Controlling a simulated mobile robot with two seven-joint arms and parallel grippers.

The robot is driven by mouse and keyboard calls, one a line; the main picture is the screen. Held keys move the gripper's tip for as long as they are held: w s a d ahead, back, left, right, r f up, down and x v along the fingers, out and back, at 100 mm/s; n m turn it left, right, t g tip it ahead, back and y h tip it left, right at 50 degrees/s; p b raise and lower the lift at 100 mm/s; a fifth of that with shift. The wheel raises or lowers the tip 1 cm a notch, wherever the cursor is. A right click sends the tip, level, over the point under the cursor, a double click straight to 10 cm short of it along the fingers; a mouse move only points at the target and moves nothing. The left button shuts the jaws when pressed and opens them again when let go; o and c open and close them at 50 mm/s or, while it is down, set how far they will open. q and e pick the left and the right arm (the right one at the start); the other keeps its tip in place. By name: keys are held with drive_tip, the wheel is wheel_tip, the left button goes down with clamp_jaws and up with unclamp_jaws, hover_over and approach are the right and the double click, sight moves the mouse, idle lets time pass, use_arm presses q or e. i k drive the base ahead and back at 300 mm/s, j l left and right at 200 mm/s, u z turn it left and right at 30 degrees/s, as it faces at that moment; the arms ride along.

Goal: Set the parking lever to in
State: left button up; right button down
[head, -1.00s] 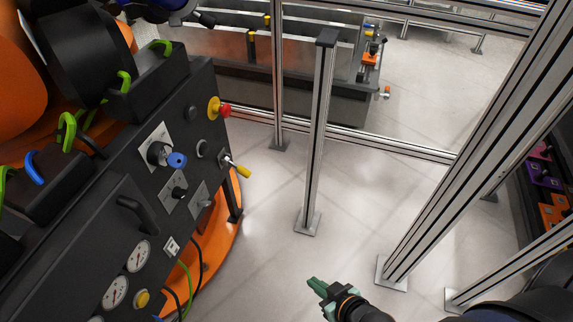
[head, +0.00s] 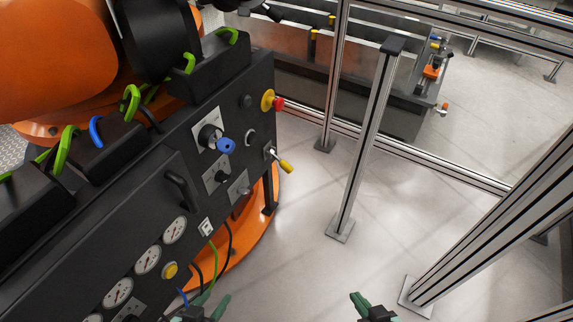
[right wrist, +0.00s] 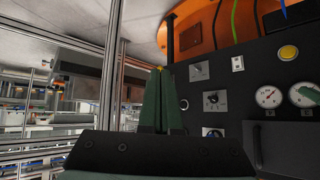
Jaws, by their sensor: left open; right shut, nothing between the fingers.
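The black control panel (head: 180,160) of the drive unit stands at the left in the head view. A lever with a yellow grip (head: 285,165) sticks out from its right end, pointing down to the right; I cannot read whether it is the parking lever or its setting. A rotary switch with a blue handle (head: 225,146) sits left of it. My left gripper (head: 205,310) is open at the bottom edge, below the panel, partly cut off. My right gripper (head: 358,302) is shut and empty, right of the panel. Its closed green fingers (right wrist: 163,105) show in the right wrist view.
A red and yellow emergency button (head: 272,102) sits above the yellow-grip lever. Gauges (head: 147,260) and cables are on the panel's lower part. An aluminium post (head: 365,145) and fence profiles stand to the right. The floor between panel and post is clear.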

sight(283, 164)
drive_tip(key=i+l, duration=0.2)
drive_tip(key=l, duration=0.15)
drive_tip(key=i+l, duration=0.25)
drive_tip(key=l, duration=0.15)
drive_tip(key=i+l+u, duration=0.15)
drive_tip(key=l+u, duration=0.15)
drive_tip(key=i+l+u, duration=0.1)
drive_tip(key=l+u, duration=0.2)
